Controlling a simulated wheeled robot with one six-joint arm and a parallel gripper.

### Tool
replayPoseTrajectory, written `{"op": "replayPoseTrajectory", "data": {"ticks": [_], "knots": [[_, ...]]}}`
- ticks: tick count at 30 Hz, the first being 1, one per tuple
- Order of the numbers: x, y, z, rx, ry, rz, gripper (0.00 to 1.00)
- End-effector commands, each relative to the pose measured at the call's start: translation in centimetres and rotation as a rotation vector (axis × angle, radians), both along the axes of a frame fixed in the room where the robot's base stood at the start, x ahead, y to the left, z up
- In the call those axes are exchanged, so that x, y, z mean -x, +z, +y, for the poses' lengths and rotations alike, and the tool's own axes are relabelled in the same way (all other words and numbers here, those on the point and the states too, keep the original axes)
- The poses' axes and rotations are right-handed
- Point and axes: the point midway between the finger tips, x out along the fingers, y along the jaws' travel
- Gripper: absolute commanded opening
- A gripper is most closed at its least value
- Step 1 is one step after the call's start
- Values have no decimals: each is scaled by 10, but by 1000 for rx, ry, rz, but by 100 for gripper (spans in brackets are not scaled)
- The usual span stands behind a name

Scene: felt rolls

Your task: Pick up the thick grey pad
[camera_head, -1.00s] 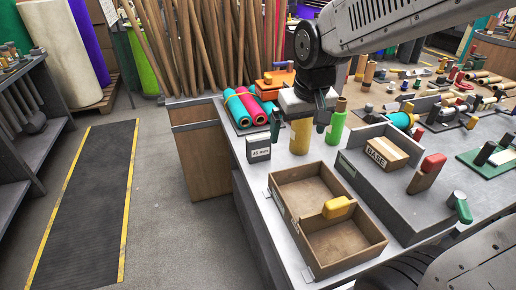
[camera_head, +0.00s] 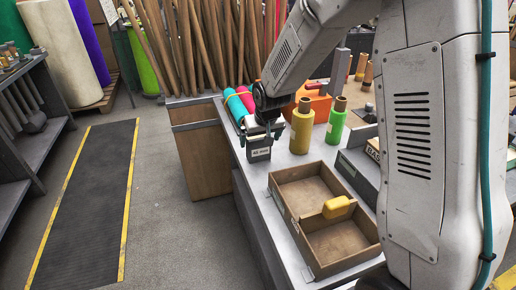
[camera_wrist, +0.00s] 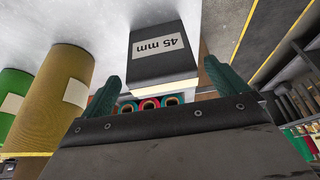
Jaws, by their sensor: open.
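The thick grey pad (camera_head: 259,154) is a dark grey block with a white "45 mm" label, standing at the near left edge of the grey bench. In the wrist view the pad (camera_wrist: 153,62) is seen large, with a pale face below its label side. My gripper (camera_head: 262,128) is open, right at the pad's top in the head view. In the wrist view its two green fingers (camera_wrist: 162,82) stand to either side of the pad's lower end, with gaps. I cannot tell how far the fingers reach around it. Nothing is held.
A yellow roll (camera_head: 301,130) and a green roll (camera_head: 336,122) stand just right of the pad. Teal (camera_head: 236,106) and pink rolls lie behind my gripper. A wooden two-part tray (camera_head: 292,178) with a yellow piece (camera_head: 337,207) sits in front. Bare bench lies between.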

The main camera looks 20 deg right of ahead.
Motion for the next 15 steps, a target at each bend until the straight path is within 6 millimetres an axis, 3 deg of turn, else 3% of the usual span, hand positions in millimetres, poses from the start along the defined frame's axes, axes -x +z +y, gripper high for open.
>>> {"op": "replayPoseTrajectory", "data": {"ticks": [6,15], "knots": [[-13,-31,2,0,-1,4,98],[-17,-37,1,0,-1,1,98]]}}
